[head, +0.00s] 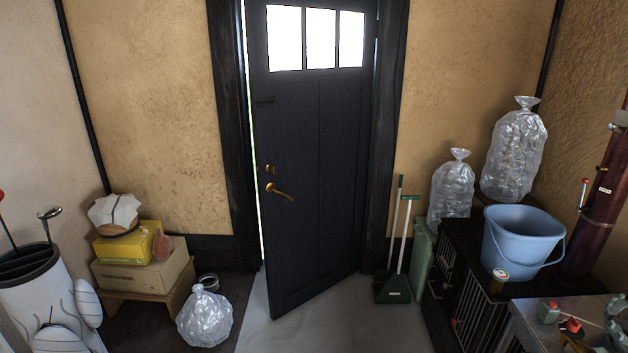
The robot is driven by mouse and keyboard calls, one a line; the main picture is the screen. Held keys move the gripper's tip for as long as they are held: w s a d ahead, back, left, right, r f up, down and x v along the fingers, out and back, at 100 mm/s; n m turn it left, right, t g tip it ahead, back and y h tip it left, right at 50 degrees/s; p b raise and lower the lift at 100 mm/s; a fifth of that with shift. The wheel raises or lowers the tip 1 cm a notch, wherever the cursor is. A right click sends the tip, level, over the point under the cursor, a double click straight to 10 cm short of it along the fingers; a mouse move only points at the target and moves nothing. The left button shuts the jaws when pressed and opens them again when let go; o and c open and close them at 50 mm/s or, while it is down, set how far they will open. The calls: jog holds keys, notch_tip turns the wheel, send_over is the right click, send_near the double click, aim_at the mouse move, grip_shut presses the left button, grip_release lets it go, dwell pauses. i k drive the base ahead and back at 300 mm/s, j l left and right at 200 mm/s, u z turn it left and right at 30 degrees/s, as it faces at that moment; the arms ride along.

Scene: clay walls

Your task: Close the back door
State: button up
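The back door (325,160) is a dark panelled door with three bright window panes at its top. It stands ajar, swung toward me, with its lower edge angled out over the grey floor. A thin bright gap shows along its left side, between it and the dark frame (230,130). A brass handle (279,192) sits on the door's left side, with a small lock plate just above it. The hinge side appears to be on the right. My gripper is not in view.
A clear bag (205,318) lies on the floor left of the door, beside boxes (140,265) on a small wooden stand. A broom and dustpan (394,287) lean right of the door. A blue bucket (520,243) stands farther right. The floor before the door is clear.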

aim_at(315, 59)
jog(key=i+j, duration=0.35)
jog(key=i, duration=0.15)
jog(key=i+j, duration=0.35)
jog(key=i, duration=0.2)
jog(key=i+j, duration=0.35)
jog(key=i, duration=0.15)
jog(key=i+j, duration=0.35)
jog(key=i, duration=0.2)
jog(key=i+j, duration=0.35)
jog(key=i, duration=0.15)
